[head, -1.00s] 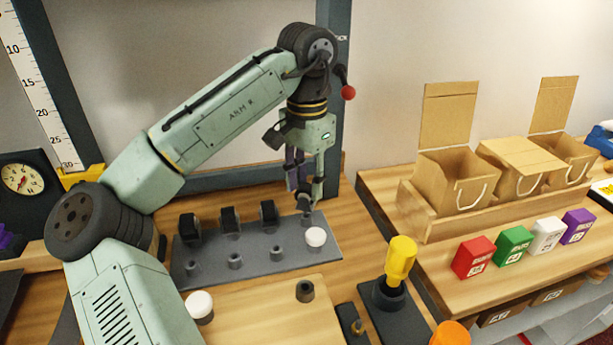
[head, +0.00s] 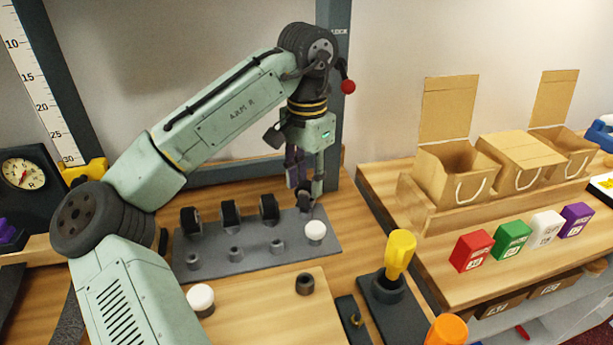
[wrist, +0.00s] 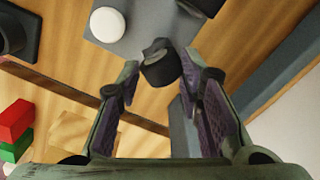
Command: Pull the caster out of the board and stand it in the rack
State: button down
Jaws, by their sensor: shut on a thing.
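My gripper (head: 304,188) points down over the back right corner of the dark grey rack (head: 215,268). It is shut on a dark caster (wrist: 160,65), which shows between the fingertips in the wrist view. In the head view the held caster (head: 305,203) is a small dark shape low at the rack's back right end, partly hidden by the fingers. I cannot tell if its stem is in a socket. Three dark casters stand in the rack's back row to its left, the nearest one here (head: 270,209). The wooden board (head: 255,310) lies in front, with a dark socket (head: 305,284).
A yellow-handled tool (head: 400,255) stands in a dark block at right. A dark post (head: 335,100) rises close behind my gripper.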

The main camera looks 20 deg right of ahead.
jog(key=shift+f+p, duration=0.55)
jog(key=shift+f, duration=0.15)
dwell(0.5)
jog(key=shift+p, duration=0.5)
jog(key=c, duration=1)
grip_release()
jog(key=shift+c, duration=0.2)
jog(key=shift+o, duration=0.6)
jog(key=shift+o, duration=1)
jog(key=shift+r, duration=0.15)
notch_tip(320, 180, up, 3)
jog(key=p, duration=0.2)
jog(key=shift+r+p, duration=0.15)
jog(key=shift+p, duration=0.25)
jog(key=shift+r, duration=1.2)
